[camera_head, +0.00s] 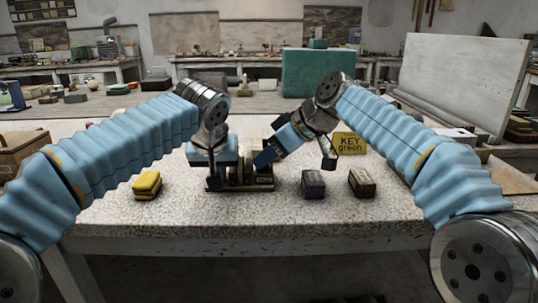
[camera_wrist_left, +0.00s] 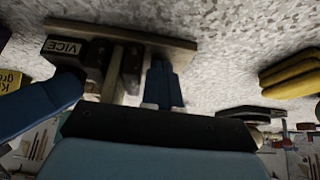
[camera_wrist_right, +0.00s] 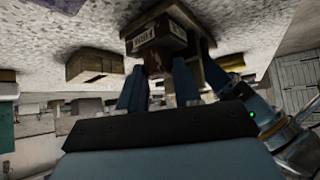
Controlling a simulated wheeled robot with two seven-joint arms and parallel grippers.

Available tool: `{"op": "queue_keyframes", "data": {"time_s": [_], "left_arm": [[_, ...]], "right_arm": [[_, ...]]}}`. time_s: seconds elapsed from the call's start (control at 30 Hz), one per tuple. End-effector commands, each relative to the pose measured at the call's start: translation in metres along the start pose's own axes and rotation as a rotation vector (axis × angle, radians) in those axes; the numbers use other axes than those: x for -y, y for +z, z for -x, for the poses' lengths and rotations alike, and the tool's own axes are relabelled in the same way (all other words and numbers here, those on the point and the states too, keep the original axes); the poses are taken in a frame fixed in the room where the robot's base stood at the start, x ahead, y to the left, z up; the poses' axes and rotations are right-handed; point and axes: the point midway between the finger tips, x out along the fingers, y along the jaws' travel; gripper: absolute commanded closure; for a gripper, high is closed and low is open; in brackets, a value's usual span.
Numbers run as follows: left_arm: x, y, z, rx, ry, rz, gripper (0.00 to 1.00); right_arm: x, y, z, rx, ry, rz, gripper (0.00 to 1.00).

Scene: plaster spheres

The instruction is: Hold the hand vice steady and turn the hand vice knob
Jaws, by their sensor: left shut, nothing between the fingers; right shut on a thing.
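The hand vice (camera_head: 262,182) sits on the speckled table, a dark block on a base plate. The left wrist view shows its "VICE" label (camera_wrist_left: 66,47). My right gripper (camera_head: 263,160) comes in from the right and is shut on the vice body; the right wrist view shows the body (camera_wrist_right: 157,38) at its fingertips (camera_wrist_right: 160,88). My left gripper (camera_head: 213,180) is at the vice's left end, pointing down. In the left wrist view its fingers (camera_wrist_left: 163,85) are shut and empty beside the vice's bars. I cannot make out the knob; it may be hidden by the left fingers.
Yellow blocks (camera_head: 146,185) lie to the left of the vice. A purple block (camera_head: 313,184) and a brown block (camera_head: 362,183) lie to the right. A yellow "KEY green" sign (camera_head: 349,144) stands behind them. The table's front strip is clear.

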Motion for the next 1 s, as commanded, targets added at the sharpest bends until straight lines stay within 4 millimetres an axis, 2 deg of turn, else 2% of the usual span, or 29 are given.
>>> {"op": "queue_keyframes", "data": {"time_s": [0.03,0.3,0.7,0.73,0.87,1.0], "left_arm": [[0.0005,0.0026,-0.0053,0.011,-0.005,-0.002,1.00],[0.0006,0.0027,-0.0053,0.011,-0.005,-0.002,1.00],[0.0008,0.0028,-0.0054,0.011,-0.006,-0.001,1.00],[0.0008,0.0028,-0.0054,0.011,-0.006,-0.001,1.00],[0.0008,0.0028,-0.0054,0.011,-0.006,-0.001,1.00],[0.0006,0.0028,-0.0054,0.011,-0.005,-0.001,1.00]], "right_arm": [[0.0023,0.0009,-0.0002,0.001,0.030,-0.028,0.97],[0.0047,0.0011,-0.0015,0.003,0.212,-0.209,0.97],[0.0044,0.0014,-0.0021,0.002,0.243,-0.245,0.97],[0.0045,0.0014,-0.0021,0.002,0.243,-0.245,0.62],[0.0043,0.0012,-0.0018,0.001,0.243,-0.244,0.42],[0.0048,0.0007,-0.0018,0.000,0.242,-0.243,0.41]]}}
